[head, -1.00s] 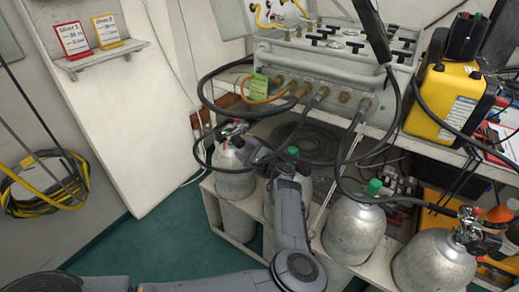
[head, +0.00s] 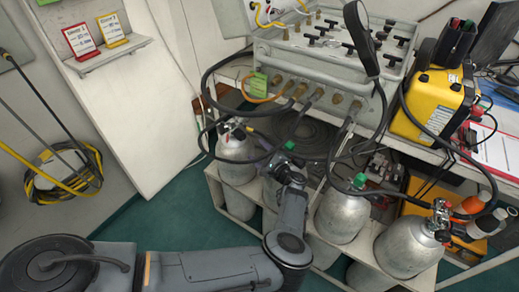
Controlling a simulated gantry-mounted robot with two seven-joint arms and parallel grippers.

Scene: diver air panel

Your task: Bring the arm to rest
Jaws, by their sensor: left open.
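My left arm comes in from the lower left and bends up to my left gripper (head: 279,160). The gripper is small in view, empty as far as I can see, and open. It is over the second silver cylinder (head: 270,189), just below a green cap (head: 290,145); whether it touches is unclear. The leftmost cylinder (head: 237,160), with a red-and-black valve fitting, stands to its left. The grey diver air panel (head: 318,75) with hoses and black handles sits on the bench above. My right gripper is not in view.
A third cylinder (head: 341,215) and a fourth (head: 407,248) stand to the right in the white rack. Black hoses loop above them. A yellow case (head: 432,106) sits on the bench at right. The green floor (head: 165,222) at left is clear.

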